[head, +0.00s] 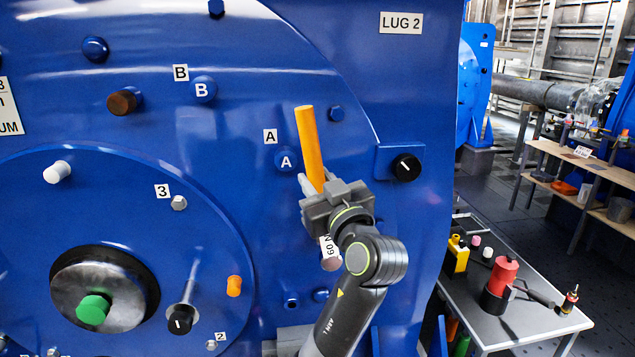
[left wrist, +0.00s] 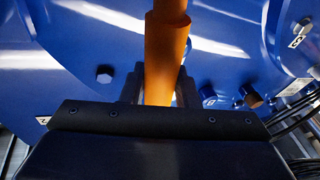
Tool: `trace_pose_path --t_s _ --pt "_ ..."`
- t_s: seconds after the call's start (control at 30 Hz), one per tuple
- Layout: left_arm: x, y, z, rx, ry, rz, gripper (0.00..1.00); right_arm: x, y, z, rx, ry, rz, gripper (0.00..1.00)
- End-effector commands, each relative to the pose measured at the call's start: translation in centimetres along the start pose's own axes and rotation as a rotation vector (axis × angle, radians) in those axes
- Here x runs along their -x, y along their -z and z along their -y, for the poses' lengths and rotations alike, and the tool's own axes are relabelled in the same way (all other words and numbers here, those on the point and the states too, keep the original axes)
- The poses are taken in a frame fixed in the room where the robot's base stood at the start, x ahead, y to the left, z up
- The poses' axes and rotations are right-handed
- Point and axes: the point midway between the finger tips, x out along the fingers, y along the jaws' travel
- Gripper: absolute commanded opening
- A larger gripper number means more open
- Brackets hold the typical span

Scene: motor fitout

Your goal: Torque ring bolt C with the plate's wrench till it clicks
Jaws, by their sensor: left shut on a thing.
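My left gripper (head: 318,188) is shut on the orange handle (head: 308,135) of a tool, taken to be the wrench, in front of the blue motor face. The handle tilts slightly and sticks up above the jaws; it also shows between the fingers in the left wrist view (left wrist: 165,60). A white tag (head: 328,247), upside down and apparently reading "60 N", shows below the jaws. The tool's lower end is mostly hidden by my gripper and wrist. Ring bolt A (head: 286,161) is just left of the gripper, and bolt B (head: 203,89) is higher left. I see no label C.
A black knob (head: 405,167) sits on a blue bracket right of my gripper. A green-capped shaft (head: 93,309) and a lever with a black knob (head: 180,319) stick out at lower left. A grey table (head: 535,325) with a red-and-black tool (head: 500,285) stands at lower right.

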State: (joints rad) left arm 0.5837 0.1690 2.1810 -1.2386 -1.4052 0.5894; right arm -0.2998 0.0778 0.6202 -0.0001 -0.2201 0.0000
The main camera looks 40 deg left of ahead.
Motion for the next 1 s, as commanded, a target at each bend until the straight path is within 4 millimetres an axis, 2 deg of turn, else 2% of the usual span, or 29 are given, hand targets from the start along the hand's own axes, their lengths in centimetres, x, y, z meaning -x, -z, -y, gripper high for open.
trace_pose_path --t_s 1.0 --pt "-1.8 -0.2 -0.5 0.002 -0.001 -0.006 0.00 0.2 0.0 -0.3 0.001 -0.003 0.000 0.65"
